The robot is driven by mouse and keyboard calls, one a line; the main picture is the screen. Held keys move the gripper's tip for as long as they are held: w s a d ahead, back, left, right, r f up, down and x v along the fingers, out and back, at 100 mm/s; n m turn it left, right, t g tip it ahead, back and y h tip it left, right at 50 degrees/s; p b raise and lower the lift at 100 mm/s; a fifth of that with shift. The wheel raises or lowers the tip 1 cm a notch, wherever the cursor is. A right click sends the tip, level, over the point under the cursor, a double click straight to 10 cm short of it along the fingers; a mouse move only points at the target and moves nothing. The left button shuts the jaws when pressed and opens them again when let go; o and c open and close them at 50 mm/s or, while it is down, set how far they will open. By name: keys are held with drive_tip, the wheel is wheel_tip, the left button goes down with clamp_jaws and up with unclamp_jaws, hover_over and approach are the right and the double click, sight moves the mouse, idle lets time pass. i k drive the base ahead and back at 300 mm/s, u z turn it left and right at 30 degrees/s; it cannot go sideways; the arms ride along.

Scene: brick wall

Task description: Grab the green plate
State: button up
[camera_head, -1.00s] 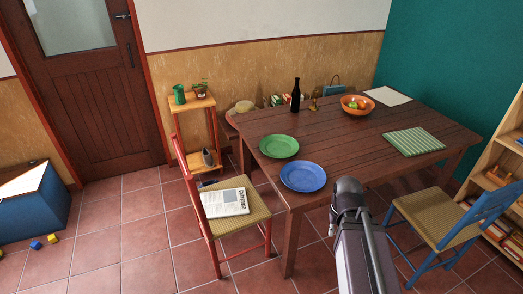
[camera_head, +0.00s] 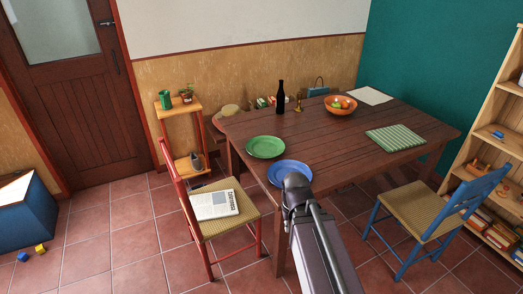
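The green plate (camera_head: 265,146) lies flat near the left edge of the brown wooden table (camera_head: 340,148). A blue plate (camera_head: 281,170) lies close in front of it, partly covered in the picture by my arm. My arm (camera_head: 318,235) rises from the bottom of the picture, with its dark joint in front of the blue plate. My gripper cannot be made out in this view.
A dark bottle (camera_head: 280,97), an orange bowl of fruit (camera_head: 341,105), white paper (camera_head: 367,95) and a striped green cloth (camera_head: 395,137) are on the table. A red chair (camera_head: 178,190) with a newspaper stands left, a blue chair (camera_head: 430,210) right.

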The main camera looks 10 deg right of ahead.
sight(262, 146)
drive_tip(key=z, duration=0.05)
drive_tip(key=i, duration=1)
drive_tip(key=u, duration=0.05)
